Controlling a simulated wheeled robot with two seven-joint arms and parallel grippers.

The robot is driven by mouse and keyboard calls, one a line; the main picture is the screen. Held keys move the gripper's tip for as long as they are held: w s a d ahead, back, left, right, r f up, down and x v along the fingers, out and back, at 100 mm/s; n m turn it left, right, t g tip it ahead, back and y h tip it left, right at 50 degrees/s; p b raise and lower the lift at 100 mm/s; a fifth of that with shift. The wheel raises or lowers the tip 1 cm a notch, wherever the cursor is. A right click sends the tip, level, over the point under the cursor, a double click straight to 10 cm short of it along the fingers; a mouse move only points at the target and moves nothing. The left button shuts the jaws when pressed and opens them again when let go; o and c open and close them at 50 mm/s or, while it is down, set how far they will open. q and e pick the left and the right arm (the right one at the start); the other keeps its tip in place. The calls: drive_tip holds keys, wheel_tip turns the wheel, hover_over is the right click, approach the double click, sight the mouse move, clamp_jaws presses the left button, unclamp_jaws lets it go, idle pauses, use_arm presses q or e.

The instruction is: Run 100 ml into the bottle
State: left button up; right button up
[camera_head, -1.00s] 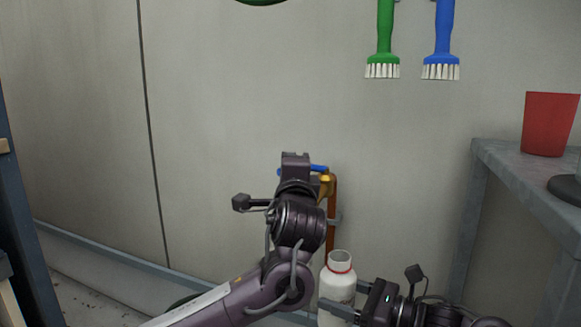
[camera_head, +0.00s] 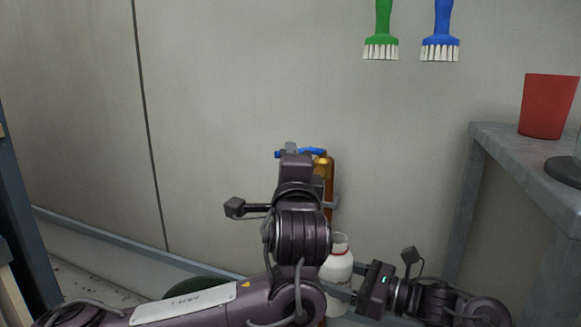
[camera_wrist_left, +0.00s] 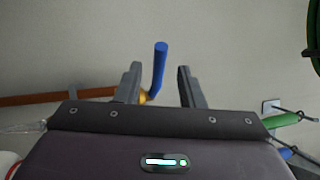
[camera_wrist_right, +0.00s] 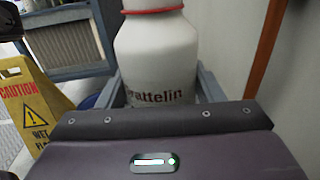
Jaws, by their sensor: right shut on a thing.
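The tap on the back wall has a blue lever (camera_head: 316,153), a brass body (camera_head: 324,168) and a brown pipe (camera_head: 330,190). My left gripper (camera_head: 291,150) is at the lever. In the left wrist view its fingers are apart, with the blue lever (camera_wrist_left: 160,68) standing between them and gaps on both sides. My right gripper (camera_head: 345,290) is shut on the white bottle (camera_head: 338,266), which is open-topped with a red neck ring. The bottle fills the right wrist view (camera_wrist_right: 158,55) and looks upright. My left arm hides the spout and part of the bottle; its fill level does not show.
A grey shelf (camera_head: 500,141) with a red cup (camera_head: 548,106) stands at the right. A green brush (camera_head: 381,42) and a blue brush (camera_head: 440,42) hang on the wall above. A yellow caution sign (camera_wrist_right: 36,110) shows in the right wrist view.

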use_arm(q)
drive_tip(key=shift+s+d+f, duration=0.15)
drive_tip(key=shift+s+f, duration=0.05)
drive_tip(key=shift+s, duration=0.5)
use_arm(e)
drive_tip(key=x, duration=0.6)
idle(2.0)
drive_tip(key=v, duration=0.6)
use_arm(q)
drive_tip(key=shift+c, duration=0.2)
